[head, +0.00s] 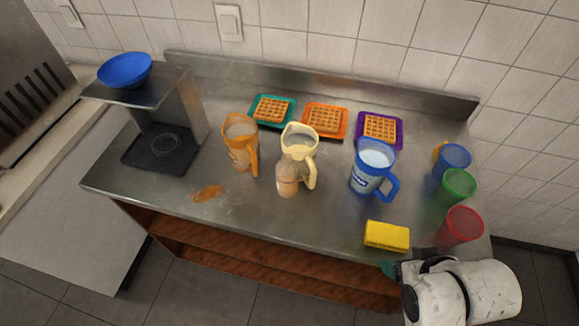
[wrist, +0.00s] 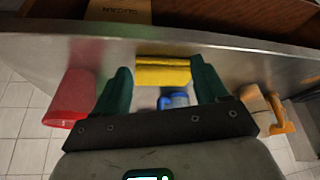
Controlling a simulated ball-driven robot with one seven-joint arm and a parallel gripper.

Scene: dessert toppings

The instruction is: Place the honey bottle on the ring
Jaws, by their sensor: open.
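A small bottle with amber contents and a pale top (head: 287,180), which looks like the honey bottle, stands upright just in front of the cream pitcher (head: 300,142). A faint ring (head: 166,143) shows on the black base of the metal stand at the left. My gripper (wrist: 160,66) is open and empty; its green fingers spread in the wrist view, with the yellow sponge beyond them. In the head view it is low at the right, by the counter's front edge, well apart from the bottle and partly hidden by my arm.
The yellow sponge (head: 387,235) lies at the front edge. A blue pitcher (head: 373,168) and an orange pitcher (head: 241,145) flank the bottle. Blue, green and red cups (head: 461,226) line the right end. Waffles on plates are behind. An orange-brown spill (head: 208,193) lies front left. A blue bowl (head: 125,70) tops the stand.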

